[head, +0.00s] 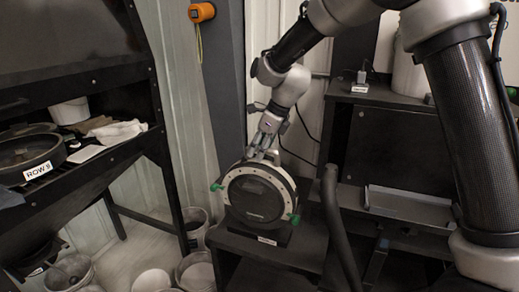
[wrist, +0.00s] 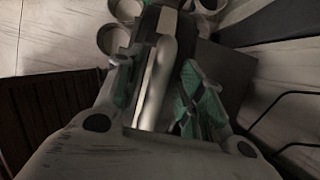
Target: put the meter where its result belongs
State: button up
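The meter (head: 258,199) is a round dark disc with a pale rim and green knobs at its sides. In the head view it stands upright on a dark stand (head: 243,244) with a white label (head: 267,240), too small to read. My gripper (head: 264,153) is at the top of the meter, pointing down. In the wrist view my gripper's green-padded fingers (wrist: 158,88) are on either side of the meter's pale edge (wrist: 155,85). Whether both pads press on it is not clear. The meter's lower part is hidden in the wrist view.
At left, a dark shelf (head: 112,152) holds a round dark tray (head: 28,154) labelled ROW 8, a white pot (head: 70,111) and cloths. Several buckets (head: 196,272) stand below. An orange device (head: 201,12) hangs on the post. At right is a dark cabinet (head: 388,146) with a grey tray (head: 408,205).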

jog(key=v, duration=1.2)
jog(key=s+d+r+n+t+h, duration=0.1)
jog(key=s+d+r+n, duration=0.2)
jog(key=s+d+n, duration=0.5)
jog(key=s+d+r+n+t+h, duration=0.15)
jog(key=s+d, duration=0.25)
jog(key=d, duration=0.8)
jog(key=s+d+f+n+h, duration=0.1)
jog(key=s+d+f+n, duration=0.1)
jog(key=s+d+n, duration=0.4)
jog(key=s+d+f+n, duration=0.2)
jog(key=s+d+n, duration=0.4)
jog(key=s, duration=0.5)
jog(key=shift+s+d+h, duration=0.35)
jog(key=shift+d, duration=0.35)
jog(key=shift+r+n, duration=0.1)
jog(key=shift+n, duration=0.15)
